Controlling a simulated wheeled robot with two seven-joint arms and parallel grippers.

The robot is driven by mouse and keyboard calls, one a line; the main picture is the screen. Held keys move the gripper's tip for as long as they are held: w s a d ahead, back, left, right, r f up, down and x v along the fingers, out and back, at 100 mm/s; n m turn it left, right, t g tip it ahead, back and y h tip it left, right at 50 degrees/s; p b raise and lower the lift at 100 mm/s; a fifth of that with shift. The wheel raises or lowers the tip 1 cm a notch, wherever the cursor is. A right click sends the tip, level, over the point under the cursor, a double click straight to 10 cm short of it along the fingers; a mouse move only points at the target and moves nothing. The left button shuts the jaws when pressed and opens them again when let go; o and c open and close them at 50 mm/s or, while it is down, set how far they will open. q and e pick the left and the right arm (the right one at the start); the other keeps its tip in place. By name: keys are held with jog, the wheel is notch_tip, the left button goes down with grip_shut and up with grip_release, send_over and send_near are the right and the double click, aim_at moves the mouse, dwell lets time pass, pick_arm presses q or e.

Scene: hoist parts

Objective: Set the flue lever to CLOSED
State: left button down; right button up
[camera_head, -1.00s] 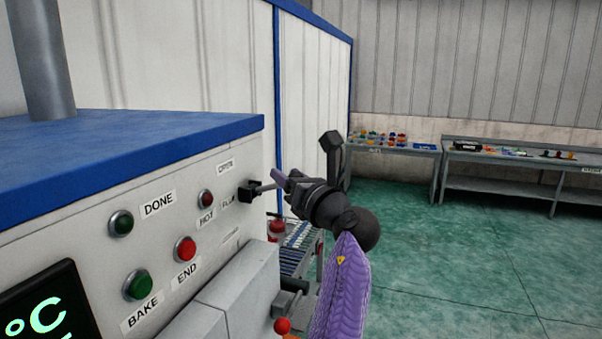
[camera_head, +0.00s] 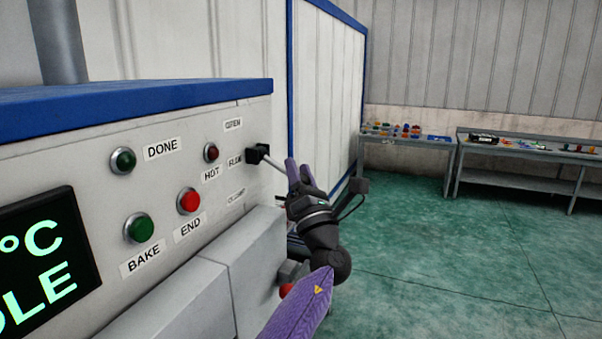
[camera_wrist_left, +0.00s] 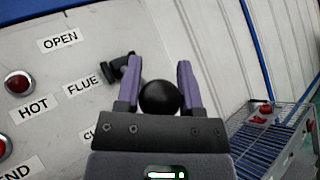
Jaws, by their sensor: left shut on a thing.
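The flue lever (camera_head: 273,162) sticks out from a black pivot block (camera_head: 256,153) beside the FLUE label on the oven's front panel. In the head view its rod slants down to the right, between the OPEN label (camera_head: 233,124) above and the CLOSED label (camera_head: 236,197) below. My left gripper (camera_head: 298,172) is at the rod's outer end, with purple fingers. In the left wrist view the lever's round black knob (camera_wrist_left: 160,97) sits between the two fingers, which are shut on it. The fingers hide part of the rod. My right gripper is in neither view.
The panel carries DONE, HOT, END and BAKE lamps or buttons and a display (camera_head: 38,262). A grey box-like ledge (camera_head: 258,255) juts out below the labels. A wire rack (camera_wrist_left: 270,140) stands at right in the wrist view. Tables (camera_head: 520,152) stand far back; the floor between is clear.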

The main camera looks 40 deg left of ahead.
pick_arm(q)
jog(key=shift+a+f, duration=0.1)
jog(key=shift+f, duration=0.55)
jog(key=shift+c, duration=1.8)
grip_release()
jog(key=shift+o, duration=0.6)
jog(key=shift+r, duration=0.1)
jog(key=shift+s+a, duration=0.1)
jog(key=shift+a, duration=0.05)
jog(key=shift+r, duration=0.1)
jog(key=b+v, duration=0.3)
jog(key=v, duration=0.7)
